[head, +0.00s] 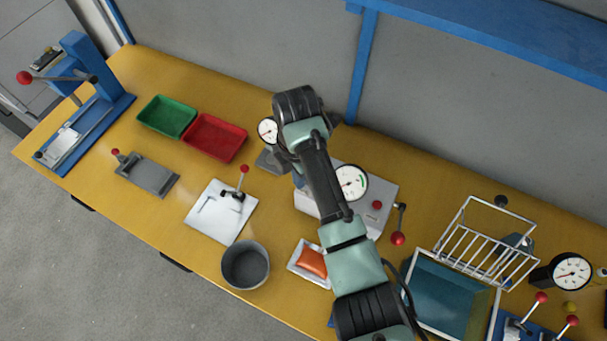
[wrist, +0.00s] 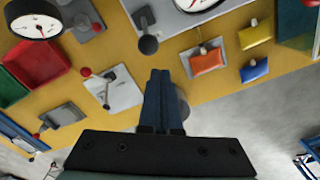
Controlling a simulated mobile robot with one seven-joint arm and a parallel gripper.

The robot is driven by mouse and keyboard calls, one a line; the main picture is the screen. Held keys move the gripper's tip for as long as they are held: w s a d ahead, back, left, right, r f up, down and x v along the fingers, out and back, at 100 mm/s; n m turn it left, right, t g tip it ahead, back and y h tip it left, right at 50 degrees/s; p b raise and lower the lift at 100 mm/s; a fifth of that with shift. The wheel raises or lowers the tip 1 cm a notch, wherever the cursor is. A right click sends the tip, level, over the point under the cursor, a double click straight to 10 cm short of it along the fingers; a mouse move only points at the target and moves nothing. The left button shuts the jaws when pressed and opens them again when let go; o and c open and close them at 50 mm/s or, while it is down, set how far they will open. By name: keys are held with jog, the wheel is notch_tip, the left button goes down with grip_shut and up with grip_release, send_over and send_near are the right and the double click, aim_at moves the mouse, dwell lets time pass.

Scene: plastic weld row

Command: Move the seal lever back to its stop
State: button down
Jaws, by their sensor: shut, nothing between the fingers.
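A grey box with a dial (head: 335,190) stands mid-bench, partly behind my arm in the head view. A dark ball-ended lever (wrist: 148,44) shows at the box's left in the wrist view. Nothing marks which is the seal lever, and its stop cannot be made out. My gripper (wrist: 159,72) is shut and empty, its blue fingers apart from both levers in the picture. In the head view my arm hides the fingers.
An orange pouch (head: 312,262) lies on a small tray before the box. A grey pot (head: 245,264) and a white plate with a red-knobbed clamp (head: 210,212) are left of it. A wire rack (head: 485,245) and blue-green bin (head: 450,296) stand right. A dial gauge (head: 267,130) stands behind.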

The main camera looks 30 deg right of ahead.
dwell(0.3)
notch_tip(320, 180, down, 4)
jog(key=shift+r+b, duration=0.1)
jog(key=shift+b, duration=1)
jog(key=shift+w+d+r, duration=0.35)
jog(key=shift+w+d, duration=0.1)
jog(key=shift+d, duration=0.1)
jog(key=shift+d, duration=0.15)
jog(key=shift+w+d+b, duration=0.45)
jog(key=shift+d+b, duration=0.1)
